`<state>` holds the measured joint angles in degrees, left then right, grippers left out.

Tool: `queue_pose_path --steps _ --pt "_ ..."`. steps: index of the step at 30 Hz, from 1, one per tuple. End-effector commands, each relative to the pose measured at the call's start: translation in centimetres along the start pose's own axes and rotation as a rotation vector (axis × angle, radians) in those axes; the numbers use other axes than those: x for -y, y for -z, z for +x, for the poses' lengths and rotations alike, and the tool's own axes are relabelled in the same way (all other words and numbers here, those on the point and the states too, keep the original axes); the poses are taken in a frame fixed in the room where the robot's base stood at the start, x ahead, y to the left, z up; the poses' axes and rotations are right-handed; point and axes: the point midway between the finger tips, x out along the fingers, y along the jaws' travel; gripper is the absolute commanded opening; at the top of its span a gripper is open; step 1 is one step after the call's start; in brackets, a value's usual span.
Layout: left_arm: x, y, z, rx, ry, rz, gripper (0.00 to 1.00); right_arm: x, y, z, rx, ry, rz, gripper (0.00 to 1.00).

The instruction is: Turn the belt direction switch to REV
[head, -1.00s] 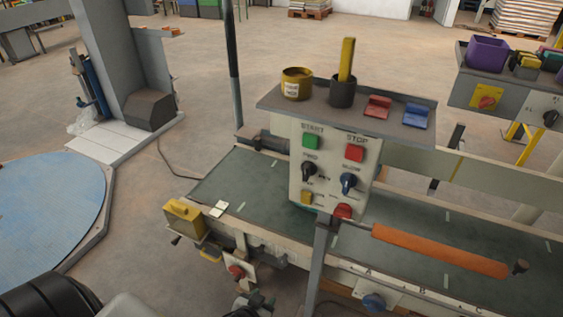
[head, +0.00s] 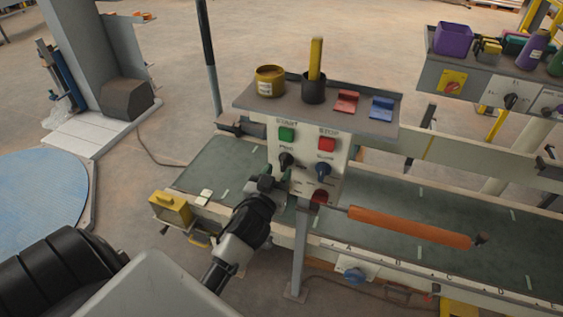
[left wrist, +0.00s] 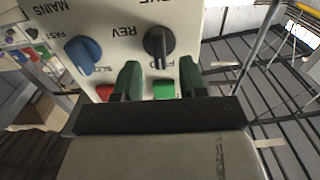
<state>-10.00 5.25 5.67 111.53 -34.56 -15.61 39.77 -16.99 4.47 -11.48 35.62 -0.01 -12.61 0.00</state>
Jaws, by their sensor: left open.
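The belt direction switch is a black knob (head: 286,160) on the cream control panel (head: 337,188). It also shows in the left wrist view (left wrist: 158,42), where its white mark points toward the FWD label and REV is printed to its left. My left gripper (head: 275,180) is in front of the panel's lower left, just below the knob. In the left wrist view its green fingers (left wrist: 158,68) are open with nothing held between them, and the knob lies beyond and between the tips. My right gripper is not in view.
A blue knob (head: 322,169) is right of the switch, with a green button (head: 286,134) and a red button (head: 327,144) above. A shelf (head: 323,114) with cups and clips overhangs the panel. An orange-handled bar (head: 410,226) extends right over the belt.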

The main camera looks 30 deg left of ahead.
Motion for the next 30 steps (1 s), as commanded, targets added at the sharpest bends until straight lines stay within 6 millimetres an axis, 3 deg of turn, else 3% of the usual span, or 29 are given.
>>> queue_pose_path --steps 6,17,25,30 --pt "0.0 0.1 2.6 0.0 0.0 0.001 0.41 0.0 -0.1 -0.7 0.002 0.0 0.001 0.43" --pt "0.0 -0.1 3.2 0.001 0.0 0.0 0.41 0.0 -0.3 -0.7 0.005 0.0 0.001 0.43" --pt "0.0 0.0 3.1 0.001 0.0 0.0 0.02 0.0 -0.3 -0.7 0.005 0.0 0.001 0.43" --pt "0.0 0.0 3.1 0.001 0.0 0.002 0.0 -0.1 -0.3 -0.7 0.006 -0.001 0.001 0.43"
